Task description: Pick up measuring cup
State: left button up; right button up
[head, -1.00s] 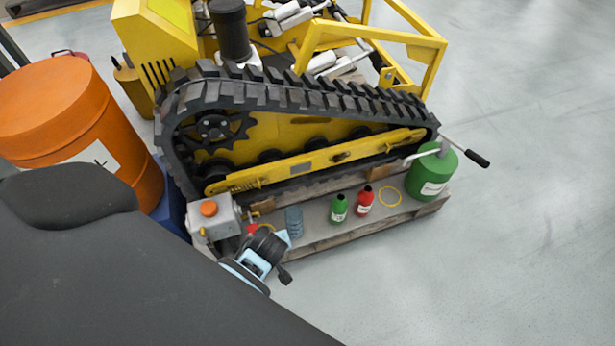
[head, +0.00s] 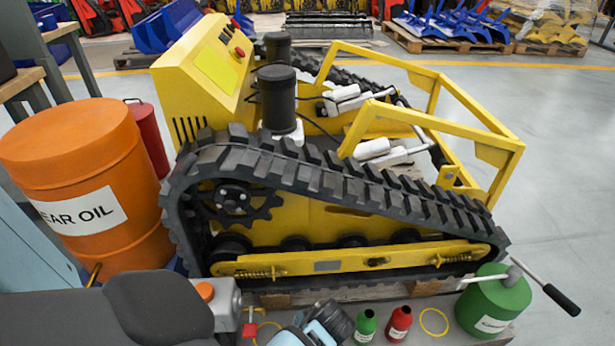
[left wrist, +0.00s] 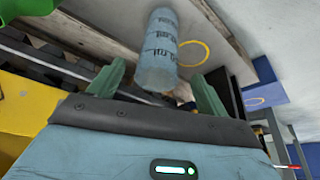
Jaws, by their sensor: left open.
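The measuring cup (left wrist: 158,48) is a translucent blue-grey cylinder with dark scale marks. In the left wrist view it stands out beyond my left gripper (left wrist: 159,76), between the lines of its two green fingers. The fingers are spread apart, and I see no clear grip on the cup. In the head view my left gripper (head: 325,320) is low in the picture, left of the green bottle. The cup is not clearly visible there; the gripper seems to cover it. My right gripper does not show.
A green bottle (head: 366,325), a red bottle (head: 399,323) and a yellow ring (head: 434,321) are to the right. A green can (head: 490,305) with a long handle is farther right. The yellow tracked carrier (head: 330,222) rises behind. An orange drum (head: 85,190) stands left.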

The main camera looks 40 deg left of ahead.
pick_arm(q)
jog(key=b+x, duration=0.2)
jog(key=x, duration=0.3)
jog(key=shift+w+a+f+b, duration=0.1)
jog(key=shift+w+a+b, duration=0.05)
jog(key=shift+a+b, duration=0.2)
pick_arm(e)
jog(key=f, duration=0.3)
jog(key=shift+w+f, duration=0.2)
pick_arm(q)
jog(key=shift+c, duration=1)
jog(key=c, duration=1.1)
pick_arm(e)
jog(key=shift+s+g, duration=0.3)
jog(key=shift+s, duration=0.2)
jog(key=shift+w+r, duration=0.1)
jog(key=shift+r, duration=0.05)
